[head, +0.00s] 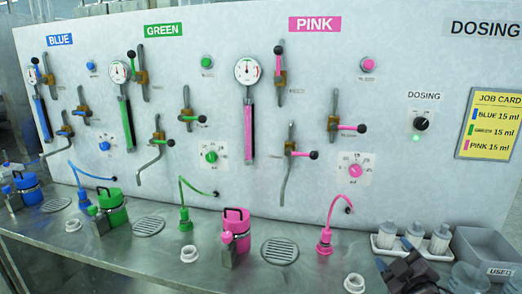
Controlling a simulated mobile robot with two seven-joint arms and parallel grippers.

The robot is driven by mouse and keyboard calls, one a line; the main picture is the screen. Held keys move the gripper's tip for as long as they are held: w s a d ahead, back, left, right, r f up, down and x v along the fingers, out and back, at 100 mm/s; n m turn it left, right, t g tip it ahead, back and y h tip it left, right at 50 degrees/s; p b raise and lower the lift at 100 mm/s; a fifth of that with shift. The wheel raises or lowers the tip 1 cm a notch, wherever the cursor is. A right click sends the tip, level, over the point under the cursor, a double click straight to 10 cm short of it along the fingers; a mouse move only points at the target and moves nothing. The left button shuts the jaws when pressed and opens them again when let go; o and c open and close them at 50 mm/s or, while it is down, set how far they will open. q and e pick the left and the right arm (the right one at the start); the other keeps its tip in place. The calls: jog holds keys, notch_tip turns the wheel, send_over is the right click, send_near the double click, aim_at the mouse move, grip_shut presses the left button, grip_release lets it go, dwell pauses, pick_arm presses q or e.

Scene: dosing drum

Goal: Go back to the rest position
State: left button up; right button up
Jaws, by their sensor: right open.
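My right gripper (404,272) shows as a dark shape at the bottom right of the head view, in front of the tray of white-capped containers. It is open, and I see nothing held in it. My left gripper is out of view. The dosing panel (225,120) stands upright behind the steel bench, with blue, green and pink sections. A blue canister (28,188), a green canister (112,207) and a pink canister (236,229) stand upright on the bench, apart from my right gripper.
A white tray (437,256) holds several containers beside a grey bin (488,245) marked USED. Clear cups (468,278) stand in front of the bin. Pink (324,243) and green (185,220) hose connectors stand on the bench. A white ring (354,283) lies left of my right gripper.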

jog(key=s+a+f+m+g, duration=0.1)
jog(key=s+f+m+g, duration=0.2)
jog(key=s+f, duration=0.9)
jog(key=s+a+f+m+g, duration=0.2)
jog(key=s+f+m, duration=0.3)
jog(key=s+f, duration=0.7)
jog(key=shift+s+a+f+m+g+h, duration=0.3)
jog(key=shift+s+m+g, duration=0.1)
jog(key=shift+s+g, duration=0.2)
